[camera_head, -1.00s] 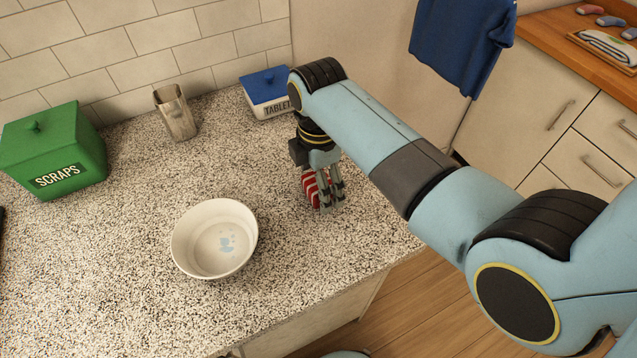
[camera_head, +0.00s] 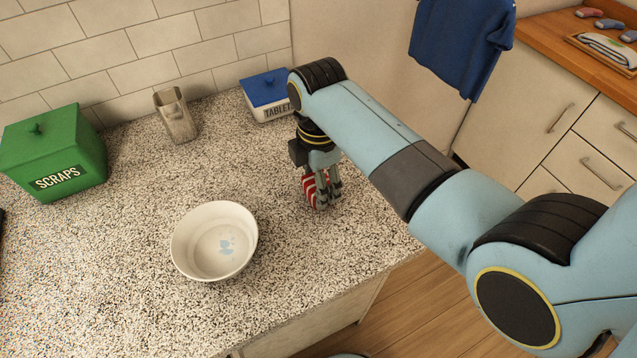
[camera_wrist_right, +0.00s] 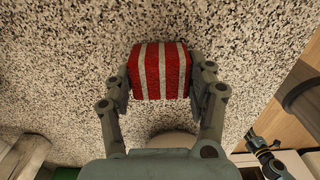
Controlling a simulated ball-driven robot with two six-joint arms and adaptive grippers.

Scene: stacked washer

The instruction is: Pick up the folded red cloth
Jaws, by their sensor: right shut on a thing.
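The folded red cloth (camera_head: 311,190) has white stripes and is at the right part of the speckled counter. My right gripper (camera_head: 322,200) points down over it and is shut on it. In the right wrist view the cloth (camera_wrist_right: 160,71) sits between the two fingers of the right gripper (camera_wrist_right: 161,80), with a finger against each side. The fingers hide part of the cloth in the head view. I cannot tell whether the cloth touches the counter. My left gripper is not in view.
A white bowl (camera_head: 214,240) stands left of the gripper. A green SCRAPS box (camera_head: 53,155), a metal holder (camera_head: 176,115) and a blue-lidded TABLETS box (camera_head: 265,97) stand farther back. The counter (camera_head: 120,290) is clear at front left. A blue towel (camera_head: 462,45) hangs at the right.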

